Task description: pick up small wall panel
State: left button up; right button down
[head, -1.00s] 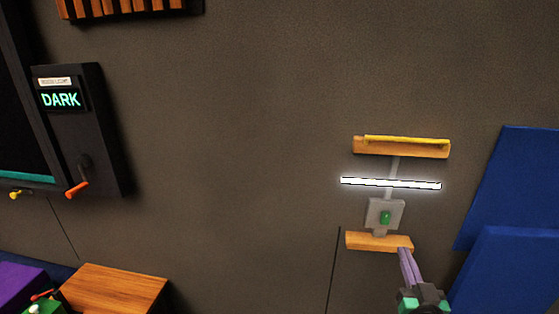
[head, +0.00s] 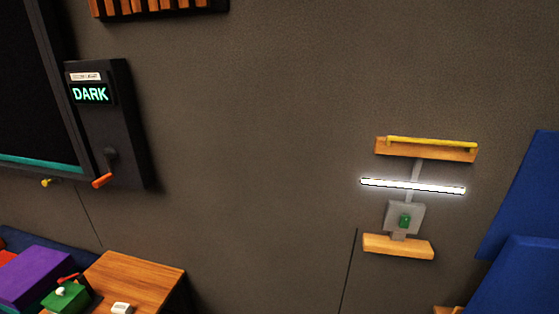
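A small grey panel (head: 393,216) with a green knob (head: 404,221) is on the wall at the right, just above a light wooden block (head: 398,246). A thin grey stem (head: 414,183) rises from it behind a glowing white bar (head: 395,186) to a wooden rail with a yellow rod (head: 425,150). A larger black wall unit (head: 120,135) at the left has a lit "DARK" display (head: 90,93) and an orange-handled lever (head: 104,180). I cannot tell for certain which is the task's panel. Neither gripper is in view.
A wooden surface (head: 135,280) with a small white block (head: 122,308) is at the lower left, beside a green box (head: 65,298) and a purple block (head: 35,275). Blue panels (head: 525,200) stand at the right edge. The wall between is bare.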

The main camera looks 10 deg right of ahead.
aim_at(523, 278)
jog(key=z, duration=2.05)
